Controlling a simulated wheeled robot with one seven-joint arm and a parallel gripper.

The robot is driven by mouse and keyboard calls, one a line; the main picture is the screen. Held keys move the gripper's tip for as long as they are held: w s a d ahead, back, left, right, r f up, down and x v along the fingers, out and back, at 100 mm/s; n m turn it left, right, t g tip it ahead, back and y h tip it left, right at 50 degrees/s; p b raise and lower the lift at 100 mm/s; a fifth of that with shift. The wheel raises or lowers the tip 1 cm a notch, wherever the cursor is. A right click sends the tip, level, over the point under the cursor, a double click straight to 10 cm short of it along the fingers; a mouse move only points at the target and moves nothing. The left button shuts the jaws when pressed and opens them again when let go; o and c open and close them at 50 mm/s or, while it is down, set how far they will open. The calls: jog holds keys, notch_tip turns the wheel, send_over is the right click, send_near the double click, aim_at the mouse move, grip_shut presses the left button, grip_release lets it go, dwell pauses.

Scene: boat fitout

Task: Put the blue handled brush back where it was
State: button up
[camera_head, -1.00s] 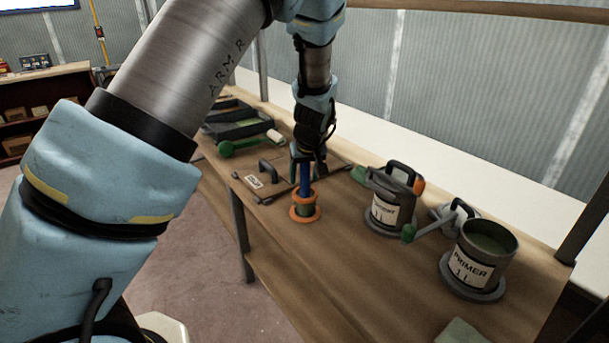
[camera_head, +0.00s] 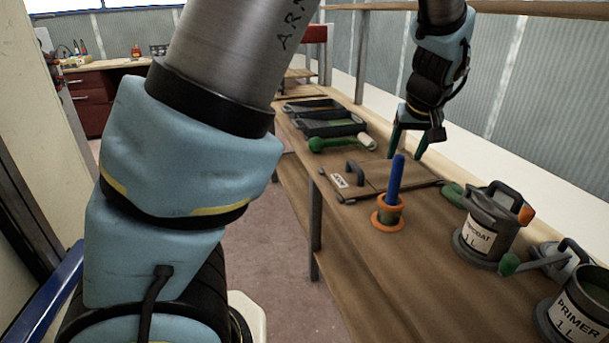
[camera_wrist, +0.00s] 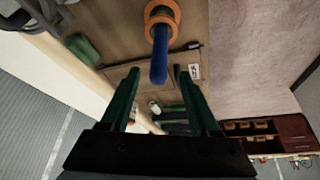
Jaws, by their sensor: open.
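The blue handled brush (camera_head: 396,180) stands upright, handle up, in an orange-rimmed holder (camera_head: 388,222) on the wooden bench. In the wrist view the blue handle (camera_wrist: 159,55) points toward the camera, with its lower end inside the orange ring (camera_wrist: 176,12). My gripper (camera_head: 407,153) is open and empty. It hangs above the bench, behind the brush and a little to its right, apart from the handle. The bristles are hidden in the holder.
A wooden case (camera_head: 385,180) with a black handle lies behind the holder. Roller trays (camera_head: 322,120) and a green-handled roller (camera_head: 330,144) lie farther back. A topcoat can (camera_head: 482,228) and a primer can (camera_head: 580,310) stand to the right. Bare bench lies in front of the holder.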

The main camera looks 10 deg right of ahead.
jog(key=w+a+f+g, duration=0.1)
jog(key=w+a+f, duration=0.1)
jog(key=a, duration=0.9)
jog(key=s+a+f+g, duration=0.1)
jog(key=s+a, duration=0.3)
jog(key=a, duration=0.8)
jog(key=s+a+f+n+g, duration=0.1)
jog(key=s+a, duration=0.3)
jog(key=a, duration=0.8)
jog(key=shift+s+a+f+y, duration=0.3)
jog(key=shift+s+a+y, duration=0.05)
jog(key=shift+s+y, duration=0.05)
